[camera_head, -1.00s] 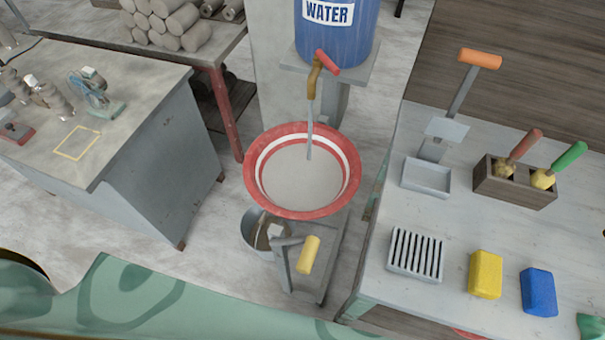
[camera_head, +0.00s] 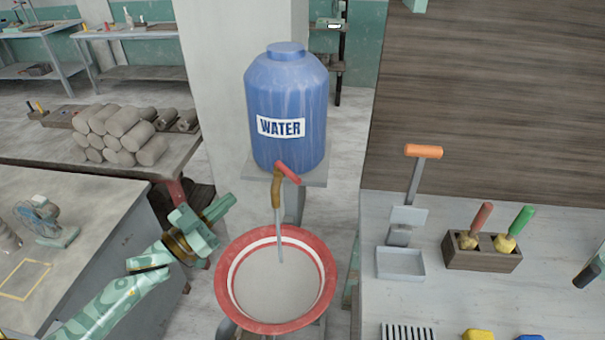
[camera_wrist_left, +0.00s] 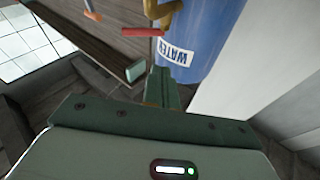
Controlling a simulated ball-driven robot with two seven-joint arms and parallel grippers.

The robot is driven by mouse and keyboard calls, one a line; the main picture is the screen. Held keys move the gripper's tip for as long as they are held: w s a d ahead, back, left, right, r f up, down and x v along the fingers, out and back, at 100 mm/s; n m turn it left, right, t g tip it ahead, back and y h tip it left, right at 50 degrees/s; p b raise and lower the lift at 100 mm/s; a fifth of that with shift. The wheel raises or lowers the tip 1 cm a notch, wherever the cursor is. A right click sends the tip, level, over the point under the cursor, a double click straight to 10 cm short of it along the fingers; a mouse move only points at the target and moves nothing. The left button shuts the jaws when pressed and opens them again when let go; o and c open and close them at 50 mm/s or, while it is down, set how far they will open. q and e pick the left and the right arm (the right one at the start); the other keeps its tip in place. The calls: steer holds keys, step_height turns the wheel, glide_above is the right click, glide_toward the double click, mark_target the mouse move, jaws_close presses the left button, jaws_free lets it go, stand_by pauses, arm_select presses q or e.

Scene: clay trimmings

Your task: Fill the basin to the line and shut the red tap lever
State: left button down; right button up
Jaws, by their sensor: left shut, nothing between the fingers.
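The red and white basin (camera_head: 322,262) stands below the blue water tank (camera_head: 287,100). Greyish water fills its middle, with a red band and a white band showing around it. A thin grey stream (camera_head: 280,235) runs from the brass tap (camera_head: 276,190) into it. The red tap lever (camera_head: 288,172) sits on top of the tap and points to the right; it also shows in the left wrist view (camera_wrist_left: 143,31). My left gripper (camera_head: 226,206) is shut and empty, left of the tap and apart from it. It also shows in the wrist view (camera_wrist_left: 163,88).
The right table holds an orange-handled tool (camera_head: 408,200), a grey tray (camera_head: 400,264) and a wooden brush block (camera_head: 482,252). A dark-ended thing (camera_head: 588,275) at the right edge is unclear. Clay rolls (camera_head: 120,135) lie on the left bench. Open space separates my left gripper from the tap.

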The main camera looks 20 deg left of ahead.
mark_target(288, 172)
arm_select(q)
steer(key=w+d+r+h, duration=0.3)
steer(key=w+d, duration=0.6)
stand_by(0.4)
